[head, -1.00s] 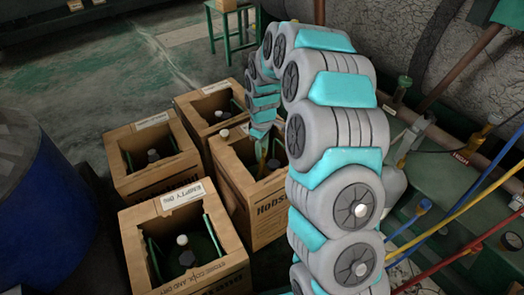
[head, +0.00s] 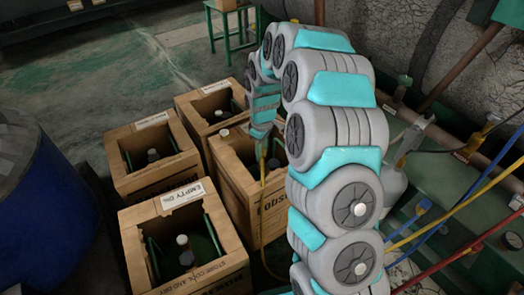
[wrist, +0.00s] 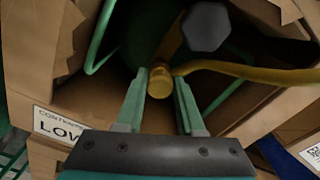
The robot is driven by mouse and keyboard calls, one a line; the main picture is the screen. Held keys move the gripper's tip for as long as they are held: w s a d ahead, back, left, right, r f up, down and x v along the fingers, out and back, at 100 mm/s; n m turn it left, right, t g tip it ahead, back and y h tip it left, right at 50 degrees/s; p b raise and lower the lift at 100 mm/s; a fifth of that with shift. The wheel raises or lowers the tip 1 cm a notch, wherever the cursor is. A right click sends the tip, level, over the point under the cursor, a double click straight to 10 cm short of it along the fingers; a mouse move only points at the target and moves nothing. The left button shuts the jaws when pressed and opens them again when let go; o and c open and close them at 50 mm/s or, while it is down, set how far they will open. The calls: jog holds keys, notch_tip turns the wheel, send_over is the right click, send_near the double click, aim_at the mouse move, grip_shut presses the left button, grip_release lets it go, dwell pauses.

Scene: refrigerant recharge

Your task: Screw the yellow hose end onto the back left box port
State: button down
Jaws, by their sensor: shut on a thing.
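The yellow hose end (wrist: 160,82) lies between my fingertips in the wrist view, and my gripper (wrist: 159,100) is shut on it. The yellow hose (wrist: 250,72) runs off to the right there. In the head view my gripper (head: 262,145) is over the front right cardboard box, and the hose (head: 262,195) hangs down its front. The back left box (head: 165,180) is open-topped and holds a dark valve top (head: 153,155). A grey valve knob (wrist: 205,25) is beyond the hose end in the wrist view. I cannot tell whether the hose end touches a port.
The front left box (head: 225,272) and the back right box (head: 183,103) stand close by, each open-topped. A blue drum (head: 40,200) is at the left. Blue, red and yellow hoses cross the right side.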

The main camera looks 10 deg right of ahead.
jog(key=shift+f, duration=0.8)
dwell(0.4)
jog(key=shift+m+b, duration=0.3)
jog(key=m, duration=0.3)
jog(key=shift+b, duration=0.3)
jog(key=shift+f+m, duration=0.1)
jog(key=shift+m, duration=1)
jog(key=shift+m+b, duration=0.3)
jog(key=shift+m, duration=0.4)
